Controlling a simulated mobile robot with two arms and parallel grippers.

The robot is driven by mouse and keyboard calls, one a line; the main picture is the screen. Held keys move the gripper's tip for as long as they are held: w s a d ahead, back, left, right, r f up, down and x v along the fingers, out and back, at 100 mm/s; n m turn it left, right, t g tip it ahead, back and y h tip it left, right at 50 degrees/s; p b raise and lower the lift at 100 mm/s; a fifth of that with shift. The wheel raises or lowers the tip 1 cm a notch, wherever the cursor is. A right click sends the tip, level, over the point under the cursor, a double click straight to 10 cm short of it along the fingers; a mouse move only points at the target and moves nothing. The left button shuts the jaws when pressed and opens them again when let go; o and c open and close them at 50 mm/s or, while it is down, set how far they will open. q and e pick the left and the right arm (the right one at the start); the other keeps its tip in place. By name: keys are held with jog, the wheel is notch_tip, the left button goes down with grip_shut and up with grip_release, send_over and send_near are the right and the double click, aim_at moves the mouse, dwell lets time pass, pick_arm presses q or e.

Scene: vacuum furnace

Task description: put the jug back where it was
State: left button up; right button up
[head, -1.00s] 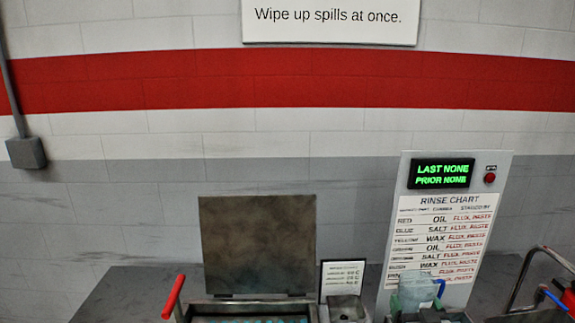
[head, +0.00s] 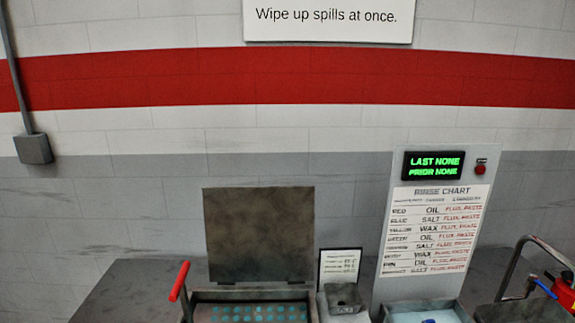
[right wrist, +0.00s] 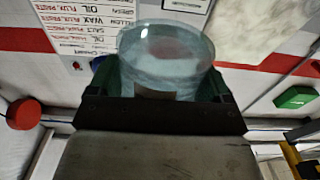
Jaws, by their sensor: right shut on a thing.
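The clear bluish jug (right wrist: 165,62) is between the fingers of my right gripper (right wrist: 162,88) in the right wrist view. The gripper is shut on it, and the dark palm hides the part of the jug nearest the camera. In the head view a small blue piece (head: 428,320) shows at the bottom edge, over the pale-blue-lined tray (head: 462,312) below the rinse chart; I cannot tell whether it is the jug's handle. The rest of the jug and both grippers are out of the head view.
The rinse chart board (head: 435,230) stands behind the tray. To its left are a small grey metal box (head: 343,297), a small card (head: 340,265) and an open-lidded bath (head: 260,293) with a red handle (head: 179,280). A dark bin with a hooped handle (head: 520,312) is at right.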

jog(key=s+a+r, duration=0.2)
jog(key=s+a, duration=0.2)
jog(key=s, duration=0.9)
pick_arm(q)
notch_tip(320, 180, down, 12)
jog(key=b, duration=1.2)
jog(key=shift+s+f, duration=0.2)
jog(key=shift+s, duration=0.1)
pick_arm(e)
notch_tip(320, 180, down, 12)
jog(key=shift+w+d+h, duration=0.2)
jog(key=shift+d+h, duration=0.05)
jog(key=shift+h, duration=0.05)
jog(key=shift+r, duration=0.1)
